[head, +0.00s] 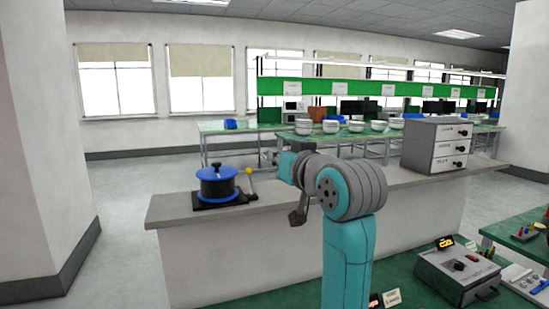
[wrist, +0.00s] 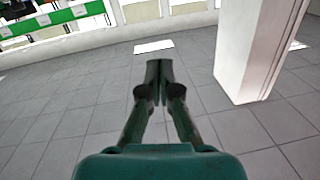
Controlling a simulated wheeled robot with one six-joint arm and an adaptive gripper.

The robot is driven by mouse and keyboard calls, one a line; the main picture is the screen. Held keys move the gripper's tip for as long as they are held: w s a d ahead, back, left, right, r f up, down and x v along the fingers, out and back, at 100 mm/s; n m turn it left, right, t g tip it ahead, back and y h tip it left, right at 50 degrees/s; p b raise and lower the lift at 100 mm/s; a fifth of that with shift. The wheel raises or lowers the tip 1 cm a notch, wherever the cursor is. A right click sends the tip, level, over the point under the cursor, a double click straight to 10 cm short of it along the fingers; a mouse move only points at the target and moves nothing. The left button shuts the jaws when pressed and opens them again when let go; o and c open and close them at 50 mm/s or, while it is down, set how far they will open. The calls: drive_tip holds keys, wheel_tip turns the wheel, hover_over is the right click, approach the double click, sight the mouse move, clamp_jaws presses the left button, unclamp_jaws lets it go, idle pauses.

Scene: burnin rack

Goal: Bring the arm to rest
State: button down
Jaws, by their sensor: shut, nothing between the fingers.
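My gripper (wrist: 158,75) is shut and empty in the wrist view, its two dark fingers together over bare grey floor tiles. In the head view my teal and grey arm rises in the middle, bent at a large grey joint. The dark part of my gripper (head: 298,214) shows left of that joint, in front of the counter; its fingertips are hard to make out there. Nothing is seen touching the fingers.
A grey-topped counter (head: 420,181) crosses the head view. On it stand a blue pot (head: 216,185) on a black base, left of my arm, and a grey drawer cabinet (head: 432,148) at right. A control box (head: 456,272) sits on the green bench, front right. A white pillar (wrist: 258,50) stands right in the wrist view.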

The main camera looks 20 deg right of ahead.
wheel_tip(320, 180, down, 22)
drive_tip(key=s+m, duration=0.1)
drive_tip(key=s, duration=0.1)
drive_tip(key=shift+g+h, duration=0.8)
drive_tip(key=shift+h, duration=0.1)
drive_tip(key=s+f, duration=0.6)
drive_tip(key=f, duration=0.2)
drive_tip(key=s+f, duration=0.7)
drive_tip(key=f, duration=0.1)
drive_tip(key=s+a+f, duration=0.1)
drive_tip(key=s+f, duration=0.5)
drive_tip(key=f, duration=0.3)
drive_tip(key=shift+s+a, duration=0.1)
drive_tip(key=shift+s, duration=0.2)
drive_tip(key=s+f, duration=0.1)
drive_tip(key=s, duration=0.2)
drive_tip(key=s+f, duration=0.1)
drive_tip(key=s, duration=0.2)
drive_tip(key=s+f, duration=0.1)
drive_tip(key=s, duration=0.2)
drive_tip(key=shift+s+a+f, duration=0.15)
drive_tip(key=shift+s+f, duration=0.25)
drive_tip(key=s+r+n+g, duration=0.1)
drive_tip(key=s, duration=2)
drive_tip(key=shift+s+a+r, duration=0.25)
drive_tip(key=shift+s, duration=0.1)
